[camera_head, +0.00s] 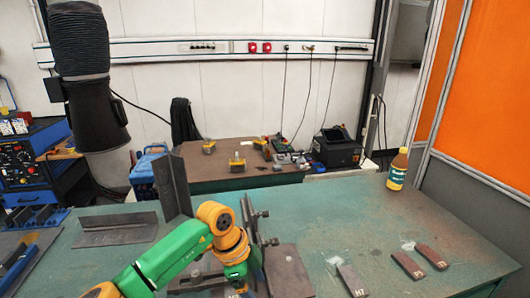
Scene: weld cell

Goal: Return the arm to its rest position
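My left arm (178,255), green with orange joints, comes in from the bottom left and bends down at its wrist (228,237) over the green workbench (340,215). Below the wrist is a green end piece, my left gripper (237,277), pointing down near the bottom edge. Its fingertips cannot be made out, so I cannot tell whether it is open or holds anything. It is close to an upright dark plate (250,225) with bolt-like fittings on its right side. My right gripper is not in view.
A tall dark angle piece (173,187) stands behind my arm, with a flat angle piece (118,230) to its left. Labelled dark bars (408,265) (351,280) lie at the front right. A bottle (397,169) stands at the back right. The bench's middle right is clear.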

